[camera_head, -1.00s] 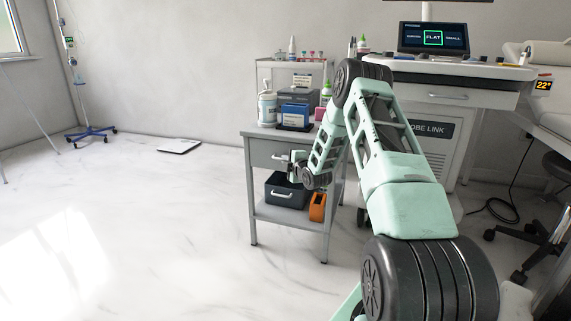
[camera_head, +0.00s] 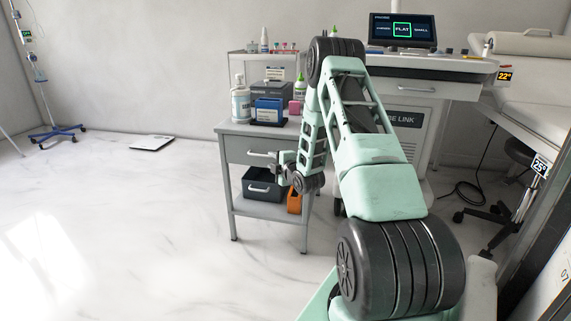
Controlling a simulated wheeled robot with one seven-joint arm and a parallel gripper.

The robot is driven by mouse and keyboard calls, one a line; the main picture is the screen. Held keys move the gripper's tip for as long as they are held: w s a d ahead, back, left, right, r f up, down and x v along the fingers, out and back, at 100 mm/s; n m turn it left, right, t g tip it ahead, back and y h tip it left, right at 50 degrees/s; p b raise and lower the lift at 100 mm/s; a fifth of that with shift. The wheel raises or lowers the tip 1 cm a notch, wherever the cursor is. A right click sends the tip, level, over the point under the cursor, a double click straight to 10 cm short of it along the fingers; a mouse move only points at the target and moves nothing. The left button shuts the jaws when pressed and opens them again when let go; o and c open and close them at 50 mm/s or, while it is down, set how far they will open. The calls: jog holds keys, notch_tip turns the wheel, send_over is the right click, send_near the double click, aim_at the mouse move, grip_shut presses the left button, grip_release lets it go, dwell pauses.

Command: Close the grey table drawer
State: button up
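The grey table (camera_head: 229,187) stands left of the picture's middle, with a drawer (camera_head: 238,151) under its top. The drawer front carries a light bar handle (camera_head: 261,154). The front looks nearly level with the table frame; I cannot tell whether a small gap is left. My gripper (camera_head: 279,167) is at the right end of the drawer front, beside the handle, and hides part of that side. Whether it touches the drawer is unclear. Its fingers are too small and overlapped to show if they are open or shut.
On the table top are a white bottle (camera_head: 241,104), a blue box (camera_head: 268,111) and a pink box (camera_head: 294,107). A dark bin (camera_head: 261,185) and an orange holder (camera_head: 294,203) sit on the lower shelf. A cart with a monitor (camera_head: 402,31) stands behind right.

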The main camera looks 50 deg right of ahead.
jog(key=p+v, duration=0.1)
jog(key=v, duration=0.7)
jog(key=shift+s+p, duration=0.35)
jog(key=shift+s, duration=0.05)
jog(key=shift+a, duration=0.15)
